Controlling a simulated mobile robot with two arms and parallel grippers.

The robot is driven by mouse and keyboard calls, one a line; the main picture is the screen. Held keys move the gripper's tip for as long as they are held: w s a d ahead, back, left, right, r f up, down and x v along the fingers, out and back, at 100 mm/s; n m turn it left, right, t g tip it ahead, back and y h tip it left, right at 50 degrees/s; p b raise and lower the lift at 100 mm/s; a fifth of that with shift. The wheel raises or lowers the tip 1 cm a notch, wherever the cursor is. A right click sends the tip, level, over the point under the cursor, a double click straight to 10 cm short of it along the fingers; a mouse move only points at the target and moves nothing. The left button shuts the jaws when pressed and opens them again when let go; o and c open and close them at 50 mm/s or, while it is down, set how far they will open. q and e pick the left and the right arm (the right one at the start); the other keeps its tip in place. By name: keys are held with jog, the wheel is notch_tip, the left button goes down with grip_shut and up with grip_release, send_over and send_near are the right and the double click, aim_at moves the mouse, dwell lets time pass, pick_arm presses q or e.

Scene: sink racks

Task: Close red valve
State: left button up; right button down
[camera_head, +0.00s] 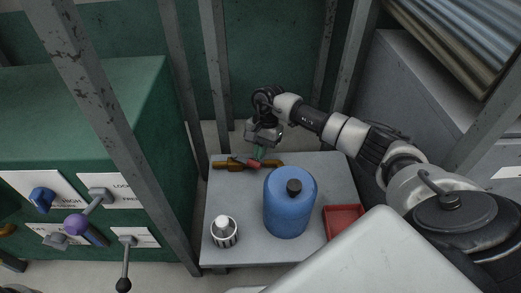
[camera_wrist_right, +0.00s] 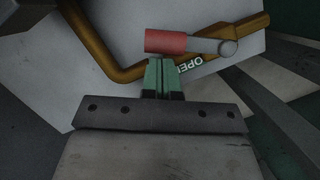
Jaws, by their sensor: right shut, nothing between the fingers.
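The red valve handle (camera_head: 252,163) sits on a brown-orange pipe (camera_head: 224,164) at the back edge of the grey table. In the right wrist view the red handle (camera_wrist_right: 166,41) lies sideways, with a grey lever running right to a round pivot on the pipe (camera_wrist_right: 249,28). The word OPEN shows on the plate below the lever. My right gripper (camera_head: 259,153) has green fingertips and is right by the handle. In the wrist view its fingers (camera_wrist_right: 163,62) are shut and empty, their tips just below the red grip; I cannot tell whether they touch. My left gripper is not in view.
A blue canister (camera_head: 290,205) stands mid-table, with a red tray (camera_head: 343,222) to its right and a striped cup holding a white item (camera_head: 223,232) front left. Grey posts (camera_head: 100,110) rise around the table. A green cabinet (camera_head: 110,105) with levers stands at left.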

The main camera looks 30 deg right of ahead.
jog(key=shift+s+a+m+p, duration=0.2)
jog(key=shift+m+p, duration=0.2)
jog(key=shift+p, duration=0.05)
jog(key=shift+s+a+r+m+p, duration=0.1)
jog(key=shift+s+m+p, duration=0.05)
jog(key=shift+m+p, duration=0.2)
